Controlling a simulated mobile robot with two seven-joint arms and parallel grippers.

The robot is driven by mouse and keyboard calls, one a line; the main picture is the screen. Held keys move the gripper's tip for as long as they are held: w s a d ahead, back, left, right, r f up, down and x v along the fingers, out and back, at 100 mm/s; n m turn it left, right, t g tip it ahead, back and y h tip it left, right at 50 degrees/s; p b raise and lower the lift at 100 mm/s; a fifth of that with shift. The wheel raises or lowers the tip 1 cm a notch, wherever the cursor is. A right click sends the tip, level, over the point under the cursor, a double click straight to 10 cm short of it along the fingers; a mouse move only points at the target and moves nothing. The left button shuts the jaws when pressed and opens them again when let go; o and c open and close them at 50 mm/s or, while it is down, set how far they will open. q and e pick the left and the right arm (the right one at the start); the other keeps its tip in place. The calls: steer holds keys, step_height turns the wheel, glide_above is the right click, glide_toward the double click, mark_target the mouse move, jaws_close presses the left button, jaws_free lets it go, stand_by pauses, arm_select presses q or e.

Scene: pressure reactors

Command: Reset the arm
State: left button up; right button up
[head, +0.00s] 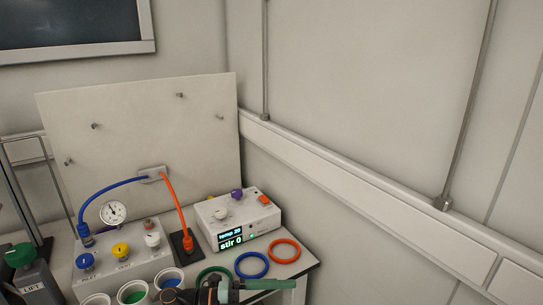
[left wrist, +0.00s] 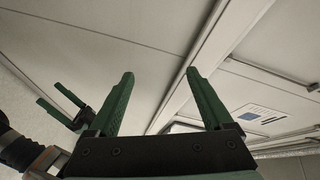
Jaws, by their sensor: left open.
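My left gripper (left wrist: 160,73) fills the lower middle of the left wrist view. Its two green fingers stand apart with nothing between them, against pale wall and ceiling panels. A gripper with green fingers, seemingly my left one (head: 268,288), also shows at the bottom of the head view. It points right in front of the bench, partly cut off by the frame edge. My right gripper (left wrist: 48,93) seems to be the second pair of green fingers at the left of the left wrist view. Those fingers are apart and empty.
The bench (head: 296,266) carries a grey valve block (head: 150,268), a white control box (head: 238,222), and blue (head: 251,264), orange (head: 284,251) and green rings (head: 213,274). Small cups (head: 171,278) stand in front. A panel (head: 140,130) rises behind. A wall rail (head: 380,205) runs right.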

arm_select(q)
steer(key=s+a+f+n+t+y+p, duration=0.15)
steer(key=a+f+n+t+y, duration=0.4)
steer(key=n, duration=0.65)
steer(key=s+a+f+n+t+y+b, duration=0.1)
steer(key=s+a+f+n+t+y, duration=0.2)
steer(key=a+f+n+t+y, duration=0.55)
steer(key=s+a+f+n+g, duration=0.2)
steer(key=s+f+n+g, duration=0.1)
steer(key=s, duration=0.4)
steer(key=s+a+f+n+g+y, duration=0.1)
steer(key=s+a+f+n+g, duration=0.1)
steer(key=s+f+n, duration=0.3)
steer(key=s+f+g+p, duration=0.1)
steer(key=s+f, duration=0.1)
steer(key=shift+s+a+g, duration=0.3)
steer(key=shift+s, duration=0.05)
